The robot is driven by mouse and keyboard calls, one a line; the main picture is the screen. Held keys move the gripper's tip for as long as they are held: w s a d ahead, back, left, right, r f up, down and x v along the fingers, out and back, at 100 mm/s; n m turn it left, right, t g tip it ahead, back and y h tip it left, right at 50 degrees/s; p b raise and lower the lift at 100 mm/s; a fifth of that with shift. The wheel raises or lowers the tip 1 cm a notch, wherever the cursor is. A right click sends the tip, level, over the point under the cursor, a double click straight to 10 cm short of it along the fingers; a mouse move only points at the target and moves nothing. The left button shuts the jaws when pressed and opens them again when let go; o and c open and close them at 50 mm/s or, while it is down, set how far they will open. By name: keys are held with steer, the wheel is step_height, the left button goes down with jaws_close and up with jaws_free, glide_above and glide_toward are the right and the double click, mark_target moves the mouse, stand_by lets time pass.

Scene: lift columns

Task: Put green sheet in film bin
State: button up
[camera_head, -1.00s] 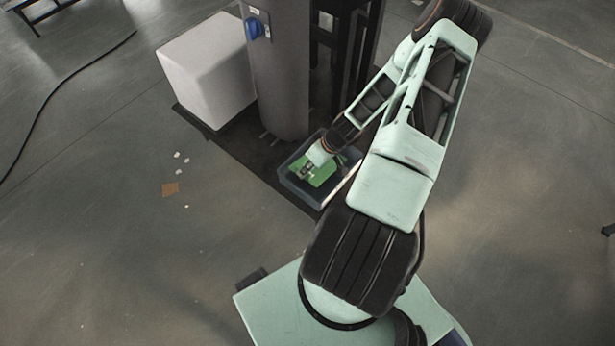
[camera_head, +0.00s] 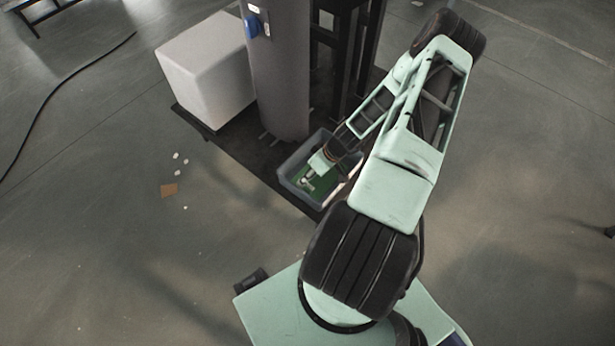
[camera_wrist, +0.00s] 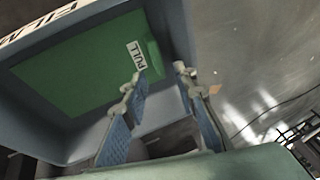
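The green sheet (camera_wrist: 85,66) lies flat inside the film bin, with a white "PULL" label near one end. Part of it shows green in the head view (camera_head: 317,186). The film bin (camera_head: 288,183) is a grey-blue open box on the dark base by the column; its rim carries partly cropped lettering in the wrist view (camera_wrist: 40,27). My gripper (camera_wrist: 158,77) is open, with its two blue-padded fingers apart and nothing between them. It points down at the bin, over its inner edge near the label end of the sheet.
A grey column (camera_head: 280,75) stands just behind the bin, with a white block (camera_head: 205,70) to its left. An orange-brown scrap (camera_head: 169,190) and several small white bits lie on the floor at left.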

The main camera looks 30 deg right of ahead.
steer(key=shift+d+r+p, duration=0.1)
steer(key=shift+r+p, duration=0.35)
steer(key=shift+r, duration=0.05)
steer(key=p+v, duration=0.2)
steer(key=v, duration=0.9)
steer(key=shift+s+r, duration=0.15)
steer(key=shift+s, duration=0.05)
steer(key=shift+d, duration=0.15)
